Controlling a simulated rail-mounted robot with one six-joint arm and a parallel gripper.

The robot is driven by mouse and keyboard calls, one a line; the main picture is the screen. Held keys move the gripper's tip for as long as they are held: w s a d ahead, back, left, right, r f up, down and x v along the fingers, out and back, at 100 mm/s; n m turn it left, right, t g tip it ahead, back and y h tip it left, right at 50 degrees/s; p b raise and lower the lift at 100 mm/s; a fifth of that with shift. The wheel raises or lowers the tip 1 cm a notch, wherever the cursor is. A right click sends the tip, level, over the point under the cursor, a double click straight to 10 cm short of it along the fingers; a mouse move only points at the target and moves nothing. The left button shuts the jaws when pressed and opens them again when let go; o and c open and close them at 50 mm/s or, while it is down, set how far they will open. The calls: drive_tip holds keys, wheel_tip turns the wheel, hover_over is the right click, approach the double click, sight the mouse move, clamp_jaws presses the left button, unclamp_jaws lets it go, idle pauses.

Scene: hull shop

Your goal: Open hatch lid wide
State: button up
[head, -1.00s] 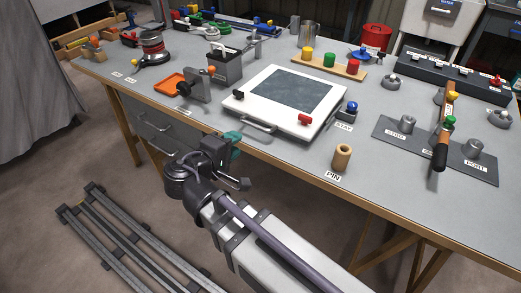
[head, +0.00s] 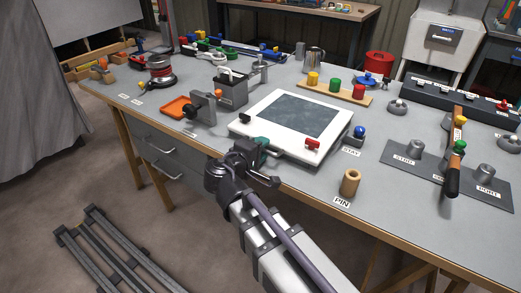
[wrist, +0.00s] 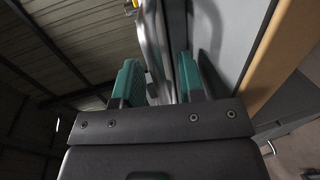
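The hatch lid (head: 258,132), a white frame around a dark grey panel, lies flat on the bench. A black knob (head: 244,117) and a red knob (head: 312,144) sit near its front corners. My gripper (head: 265,150) is at the lid's front edge and hides most of the handle there. In the wrist view, the two green fingers of my gripper (wrist: 160,82) are apart. A silver bar (wrist: 152,40), seemingly the handle, runs between them; whether they touch it is unclear.
A blue-knobbed part (head: 359,132) labelled STAY stands at the lid's right corner. A tan cylinder (head: 350,182) labelled PIN stands nearer the front edge. A grey clamp-like fixture (head: 203,108) stands to the left. Coloured pegs on a wooden board (head: 326,88) stand behind the lid.

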clamp_jaws()
drive_tip(key=shift+r, duration=0.1)
idle(0.3)
